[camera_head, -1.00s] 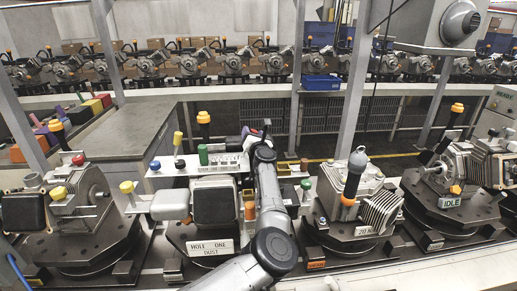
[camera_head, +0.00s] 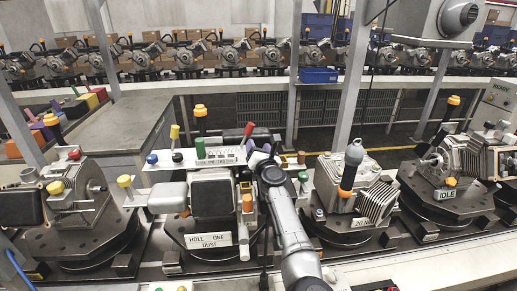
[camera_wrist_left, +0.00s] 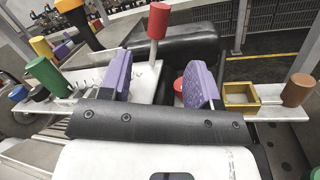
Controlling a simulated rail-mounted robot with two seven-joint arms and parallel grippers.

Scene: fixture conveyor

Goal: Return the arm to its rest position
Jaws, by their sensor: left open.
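My left gripper (camera_head: 262,150) has purple fingers and sits at the back of the tool shelf of the fixture labelled "HOLE ONE DUST" (camera_head: 208,241). In the left wrist view its two purple fingers (camera_wrist_left: 158,68) stand wide apart with nothing gripped between them. A red-handled tool (camera_wrist_left: 158,22) stands just beyond the left finger, and a smaller red knob (camera_wrist_left: 180,86) shows low between the fingers. My left arm runs from the bottom edge up to the shelf and covers part of the fixture's right side. My right gripper is not in view.
The shelf holds a green cylinder (camera_head: 200,148), a blue knob (camera_head: 152,159) and a brown cylinder (camera_wrist_left: 298,90). An orange-and-black tool (camera_head: 348,175) stands on the fixture to the right. Another fixture reads "IDLE" (camera_head: 446,194). A grey bench (camera_head: 120,125) lies behind.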

